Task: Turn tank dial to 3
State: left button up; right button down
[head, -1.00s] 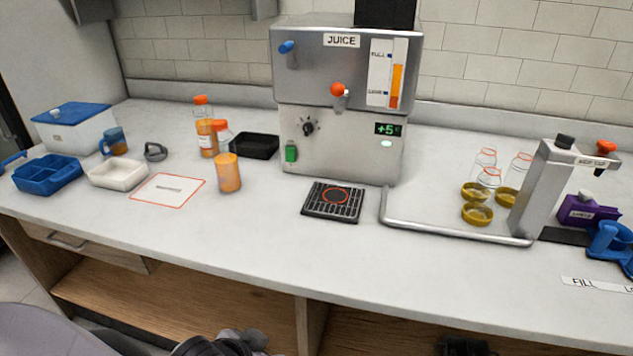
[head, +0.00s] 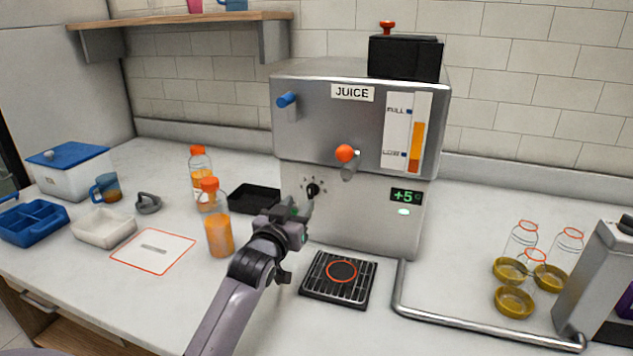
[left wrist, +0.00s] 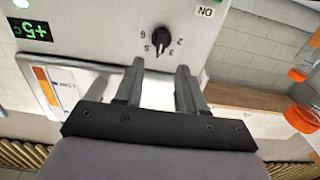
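The black tank dial (head: 313,189) is on the front of the silver juice machine (head: 309,120), left of the orange-knobbed tap. In the left wrist view, which looks upside down, the dial (left wrist: 158,40) has small printed numbers around it. Its pointer seems to lie between 3 and 5, but this is hard to read. My left gripper (head: 297,209) is in front of the machine, just below the dial. In the wrist view its two fingers (left wrist: 160,68) are apart with nothing between them, and the dial is beyond the tips, not touched. My right gripper is not in view.
The orange-knobbed tap (head: 346,158) sticks out right of the dial. A black drip grate (head: 338,292) lies below. Orange bottles (head: 217,233) and a black tray (head: 252,198) stand left of the machine.

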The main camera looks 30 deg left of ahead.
aim_at(310, 189)
pick_arm(q)
jog(key=shift+x, duration=3.65)
jog(key=shift+r, duration=0.15)
jog(key=c, duration=0.7)
